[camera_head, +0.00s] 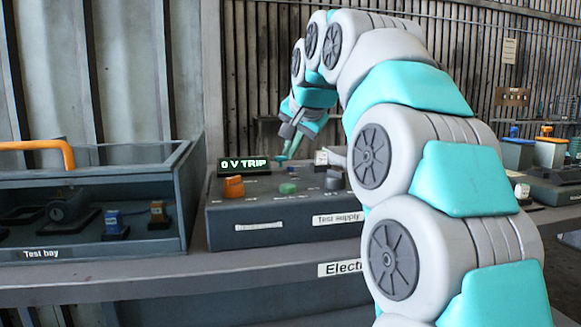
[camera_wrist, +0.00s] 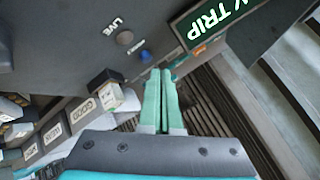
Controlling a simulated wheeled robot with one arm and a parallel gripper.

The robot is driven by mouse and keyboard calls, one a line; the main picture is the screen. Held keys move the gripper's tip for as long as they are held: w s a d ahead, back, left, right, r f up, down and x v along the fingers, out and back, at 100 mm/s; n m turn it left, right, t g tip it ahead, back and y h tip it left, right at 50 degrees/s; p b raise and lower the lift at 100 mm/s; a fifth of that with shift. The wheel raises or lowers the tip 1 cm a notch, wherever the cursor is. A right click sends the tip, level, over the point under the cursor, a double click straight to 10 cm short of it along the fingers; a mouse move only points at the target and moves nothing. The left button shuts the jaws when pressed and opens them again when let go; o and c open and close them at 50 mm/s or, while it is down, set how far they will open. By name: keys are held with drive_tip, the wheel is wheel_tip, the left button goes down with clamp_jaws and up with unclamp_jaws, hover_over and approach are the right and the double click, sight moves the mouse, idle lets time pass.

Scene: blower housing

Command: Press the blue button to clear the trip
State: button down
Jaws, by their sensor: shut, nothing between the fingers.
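The blue button (camera_wrist: 145,57) is small and round on the dark panel in the wrist view. In the head view I cannot make it out near the fingertips. My gripper (camera_wrist: 160,73) has its two green fingers together, empty, pointing at the panel. In the wrist view the fingertips appear just right of and below the button; I cannot tell whether they touch it. In the head view my gripper (camera_head: 282,158) is low over the back of the test supply box (camera_head: 275,211). The display (camera_head: 245,166) there reads "0 V TRIP"; part of it shows in the wrist view (camera_wrist: 212,22).
An orange knob (camera_head: 233,187), a green button (camera_head: 288,188) and a dark knob (camera_head: 333,180) sit on the box top. A round lamp (camera_wrist: 125,37) labelled LIVE is beside the blue button. A walled test bay (camera_head: 95,205) stands left.

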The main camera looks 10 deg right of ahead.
drive_tip(key=shift+f, duration=0.1)
idle(0.5)
drive_tip(key=shift+f, duration=0.35)
drive_tip(key=shift+f+b, duration=0.4)
drive_tip(key=shift+b, duration=0.1)
idle(0.8)
drive_tip(key=shift+r, duration=0.15)
drive_tip(key=shift+r+p, duration=0.7)
wheel_tip(320, 180, up, 5)
drive_tip(key=p, duration=0.4)
idle(0.3)
